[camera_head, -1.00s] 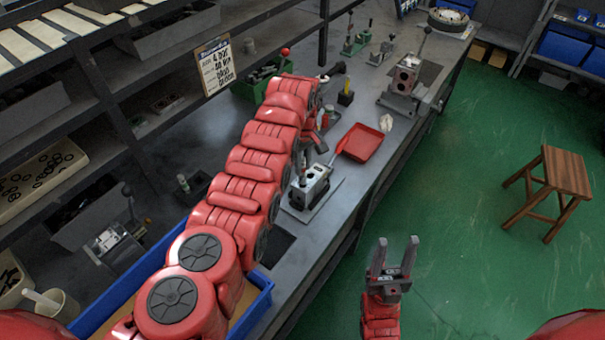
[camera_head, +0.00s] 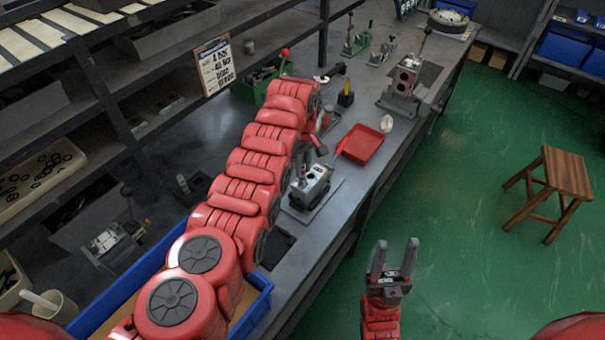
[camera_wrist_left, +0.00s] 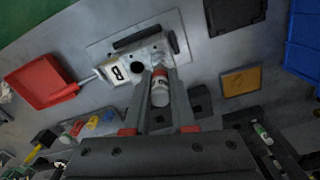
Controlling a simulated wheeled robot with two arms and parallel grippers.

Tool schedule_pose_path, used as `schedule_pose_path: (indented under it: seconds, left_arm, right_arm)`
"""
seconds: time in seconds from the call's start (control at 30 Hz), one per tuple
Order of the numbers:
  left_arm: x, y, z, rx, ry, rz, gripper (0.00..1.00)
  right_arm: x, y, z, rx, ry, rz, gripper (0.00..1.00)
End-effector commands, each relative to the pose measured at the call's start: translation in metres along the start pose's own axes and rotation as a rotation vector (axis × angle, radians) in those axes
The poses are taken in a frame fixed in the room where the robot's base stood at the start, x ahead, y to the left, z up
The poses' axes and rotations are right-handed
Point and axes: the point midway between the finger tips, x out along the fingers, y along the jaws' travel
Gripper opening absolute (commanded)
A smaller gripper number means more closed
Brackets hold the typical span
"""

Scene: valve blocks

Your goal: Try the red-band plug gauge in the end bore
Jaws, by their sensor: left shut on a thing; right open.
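The valve block (camera_head: 311,185) sits on a grey plate on the bench; in the left wrist view its grey body (camera_wrist_left: 146,52) has dark bores and a white lettered tag (camera_wrist_left: 125,72). My left gripper (camera_wrist_left: 160,100) is shut on the red-band plug gauge (camera_wrist_left: 160,90), a pale cylinder with a red band at its far end. That end is at the block's near edge in the picture; I cannot tell whether it is in a bore. In the head view my left arm hides most of the left gripper. My right gripper (camera_head: 392,262) is open and empty, off the bench's right side.
A red tray (camera_head: 361,144) lies beyond the block. Another fixture (camera_head: 403,82) with a lever stands further back. A blue bin (camera_head: 262,290) is under my left arm. A wooden stool (camera_head: 552,185) stands on the green floor, which is otherwise clear nearby.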

Motion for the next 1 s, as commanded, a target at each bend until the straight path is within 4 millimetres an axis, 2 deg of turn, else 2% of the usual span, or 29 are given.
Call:
schedule_pose_path:
  seconds: [0.47, 0.87, 1.0]
  left_arm:
    - [-0.002, 0.0, 0.0, 0.0, 0.0, 0.0, 0.0]
    - [-0.015, 0.0, 0.0, 0.0, 0.0, -0.001, 0.0]
    - [-0.029, 0.001, -0.001, 0.0, 0.002, 0.003, 0.0]
  right_arm:
    - [0.001, 0.0, 0.0, 0.0, 0.0, 0.0, 0.5]
    - [0.003, 0.0, -0.001, 0.0, 0.0, 0.0, 0.5]
    - [0.006, 0.0, -0.001, 0.0, 0.0, 0.0, 0.5]
